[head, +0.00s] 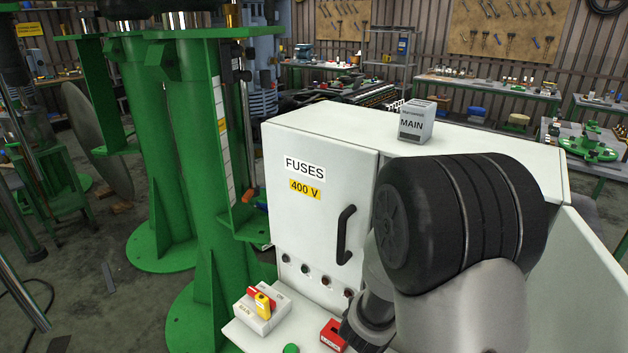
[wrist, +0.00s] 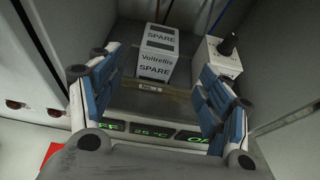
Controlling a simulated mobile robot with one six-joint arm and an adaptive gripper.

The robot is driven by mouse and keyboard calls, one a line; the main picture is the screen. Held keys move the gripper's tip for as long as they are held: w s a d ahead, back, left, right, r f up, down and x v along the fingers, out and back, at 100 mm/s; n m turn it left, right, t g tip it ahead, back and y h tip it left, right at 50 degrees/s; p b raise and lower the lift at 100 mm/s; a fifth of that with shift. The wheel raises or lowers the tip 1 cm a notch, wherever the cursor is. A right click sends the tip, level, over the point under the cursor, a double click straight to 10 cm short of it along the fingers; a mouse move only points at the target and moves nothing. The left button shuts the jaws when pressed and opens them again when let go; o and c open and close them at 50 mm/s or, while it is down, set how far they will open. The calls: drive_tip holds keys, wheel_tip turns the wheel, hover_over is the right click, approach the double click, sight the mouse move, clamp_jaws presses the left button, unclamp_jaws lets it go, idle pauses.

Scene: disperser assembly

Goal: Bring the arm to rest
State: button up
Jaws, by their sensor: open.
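In the wrist view my gripper (wrist: 160,70) is open, with blue-padded fingers apart on the left and right. Nothing is held between them. A white and grey block marked SPARE (wrist: 155,66) stands on a dark surface beyond the fingertips, apart from both. In the head view my arm (head: 455,225) is bent in front of the grey fuse cabinet (head: 318,225), at the right. The arm hides part of the cabinet's right side, and I cannot make out the fingers there.
A block marked MAIN (head: 416,122) stands on the cabinet top. The cabinet door has a black handle (head: 345,235). A switch box with a red and yellow lever (head: 262,304) and a red block (head: 332,336) sit below. A knob box (wrist: 224,58) stands right of the SPARE block. Green machine columns (head: 205,180) stand left.

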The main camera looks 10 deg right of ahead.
drive_tip(key=s+d+r+m+g, duration=0.1)
drive_tip(key=s+r+m+g, duration=0.2)
drive_tip(key=s+r+m, duration=0.35)
drive_tip(key=s+d+r+m+g, duration=0.1)
drive_tip(key=s+r+m+g, duration=0.3)
drive_tip(key=s+m, duration=0.55)
drive_tip(key=s+a+r+m+t+y, duration=0.1)
drive_tip(key=s+a+m+y, duration=0.3)
drive_tip(key=a, duration=0.6)
drive_tip(key=s+a+r+m+t+y, duration=0.1)
drive_tip(key=s+a+m+y, duration=0.4)
drive_tip(key=a, duration=0.6)
drive_tip(key=shift+m+t+y, duration=0.3)
drive_tip(key=shift+m+y, duration=0.3)
